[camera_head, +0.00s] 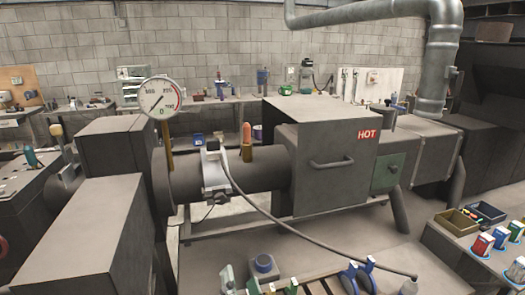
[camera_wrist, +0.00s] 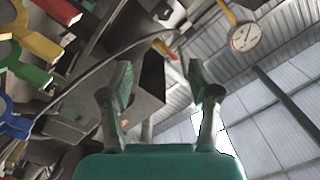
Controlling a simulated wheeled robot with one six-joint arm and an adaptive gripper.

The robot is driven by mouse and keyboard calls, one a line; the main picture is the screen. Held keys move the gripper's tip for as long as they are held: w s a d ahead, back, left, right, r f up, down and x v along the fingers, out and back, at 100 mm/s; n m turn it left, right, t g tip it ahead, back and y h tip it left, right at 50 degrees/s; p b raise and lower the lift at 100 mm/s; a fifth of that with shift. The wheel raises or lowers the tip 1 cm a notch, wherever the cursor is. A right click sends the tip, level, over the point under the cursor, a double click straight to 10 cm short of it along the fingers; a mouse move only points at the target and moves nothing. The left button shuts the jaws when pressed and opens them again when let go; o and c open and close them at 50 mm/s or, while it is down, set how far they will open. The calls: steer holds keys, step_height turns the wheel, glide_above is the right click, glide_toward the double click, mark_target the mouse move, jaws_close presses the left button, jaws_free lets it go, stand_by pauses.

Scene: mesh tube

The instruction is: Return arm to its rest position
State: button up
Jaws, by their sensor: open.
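My gripper (camera_wrist: 160,88) shows in the wrist view, with its two grey-green fingers spread apart over a teal body. Nothing is held between the fingers. Behind the fingers are a dark boxy part and a curved cable. In the head view I cannot clearly make out the gripper or the rest of the arm, so its rest position cannot be judged there.
The furnace (camera_head: 335,160) marked HOT has a tube on its left with a round gauge (camera_head: 161,97). A cable (camera_head: 300,235) arcs across the front. Blue-handled tools (camera_head: 350,275) lie at the front. Bins (camera_head: 457,222) stand at right. Coloured handles (camera_wrist: 30,70) show left in the wrist view.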

steer(key=s+d+f+n+g+h, duration=0.2)
steer(key=s+d+f+n, duration=0.2)
steer(key=s+d+f, duration=1.15)
steer(key=s+d+f+n+h, duration=0.1)
steer(key=s+d+f, duration=0.1)
steer(key=s, duration=0.9)
steer(key=s+d+f+h, duration=0.2)
steer(key=s+d, duration=0.3)
steer(key=s, duration=0.5)
steer(key=shift+s+n+g, duration=0.3)
steer(key=shift+s+n, duration=0.05)
steer(key=shift+n, duration=0.05)
